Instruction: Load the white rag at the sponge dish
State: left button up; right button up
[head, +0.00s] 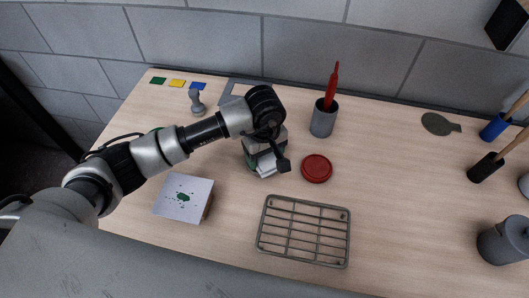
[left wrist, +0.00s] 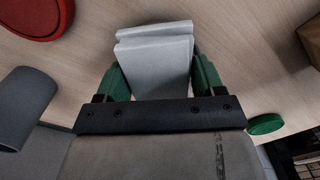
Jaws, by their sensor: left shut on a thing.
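The white rag (left wrist: 155,55) is a folded pale block between the green fingers of my left gripper (left wrist: 157,82), which is shut on it. In the head view the rag (head: 267,165) shows at the tip of my left gripper (head: 263,158), over the middle of the table. A round red dish (head: 317,168) lies just right of it and shows at the upper left of the left wrist view (left wrist: 37,12). A small green disc (left wrist: 265,124) shows right of the gripper in the left wrist view. No label tells which is the sponge dish. My right gripper is out of view.
A wire rack (head: 303,231) lies in front. A grey cup (head: 323,121) with a red tool stands behind the red dish. A white-topped block (head: 184,198) is at the left, a stamp (head: 196,101) behind it. Brushes and a grey pot (head: 503,242) stand at the right; table between is clear.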

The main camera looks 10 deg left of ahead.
pick_arm(q)
jog(key=shift+f+b, duration=0.1)
jog(key=shift+b, duration=0.2)
dwell(0.8)
dwell(0.6)
jog(key=shift+r+p, duration=0.5)
jog(key=shift+r, duration=0.65)
jog(key=shift+r+p, duration=0.9)
jog(key=shift+r, duration=1.5)
